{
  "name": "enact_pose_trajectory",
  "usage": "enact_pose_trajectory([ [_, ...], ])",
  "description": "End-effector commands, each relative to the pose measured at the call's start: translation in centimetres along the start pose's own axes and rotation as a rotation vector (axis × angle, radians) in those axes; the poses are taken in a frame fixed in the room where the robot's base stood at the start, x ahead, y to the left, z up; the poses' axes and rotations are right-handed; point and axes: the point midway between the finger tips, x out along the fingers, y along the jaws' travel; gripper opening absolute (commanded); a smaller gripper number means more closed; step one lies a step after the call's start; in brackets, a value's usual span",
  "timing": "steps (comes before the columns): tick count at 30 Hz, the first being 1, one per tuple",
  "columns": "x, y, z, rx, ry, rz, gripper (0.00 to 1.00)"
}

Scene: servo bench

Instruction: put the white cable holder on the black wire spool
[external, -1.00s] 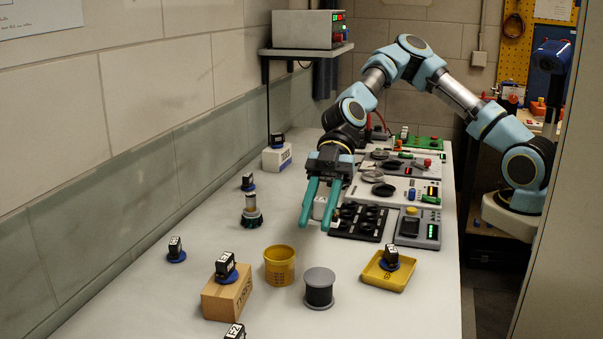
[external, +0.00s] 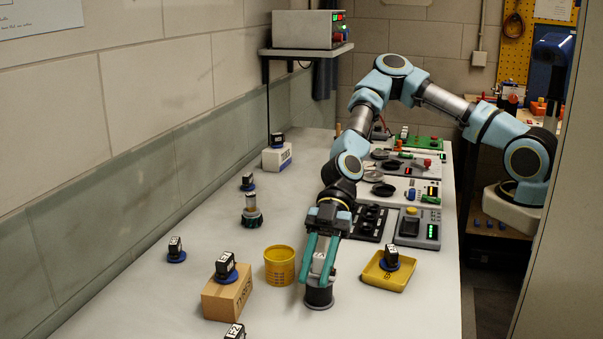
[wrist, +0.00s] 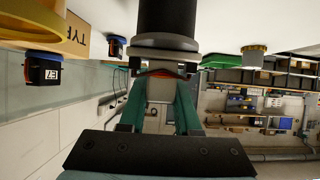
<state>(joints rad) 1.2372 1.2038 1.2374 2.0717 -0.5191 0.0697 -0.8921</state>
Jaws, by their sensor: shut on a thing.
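The black wire spool (external: 319,297) stands upright on the bench in the external view. Its dark body also shows at the top of the upside-down wrist view (wrist: 168,18), with a grey flange facing me. My gripper (external: 319,276) points down directly over the spool. Its green fingers are shut on the white cable holder (external: 319,262), which is mostly hidden between them. In the wrist view the holder (wrist: 158,65) sits at the fingertips, right against the flange or very close to it; I cannot tell whether they touch.
A yellow cup (external: 279,264) stands close to the left of the spool. A cardboard box (external: 228,297) with a black device on top is further left. A yellow tray (external: 388,277) with another device is to the right. Panels with knobs lie behind.

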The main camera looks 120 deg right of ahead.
Motion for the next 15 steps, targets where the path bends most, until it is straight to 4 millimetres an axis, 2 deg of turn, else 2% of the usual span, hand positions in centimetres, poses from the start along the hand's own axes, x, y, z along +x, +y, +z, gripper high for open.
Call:
enact_pose_trajectory([
  [4,0.1,0.01,0.19,0.0,0.0,0.0,0.0],
  [5,0.05,0.01,0.11,0.0,0.0,0.0,0.35],
  [12,0.04,0.01,0.08,0.001,0.0,0.0,0.62],
  [15,0.03,0.01,0.07,0.001,0.0,0.0,0.62],
])
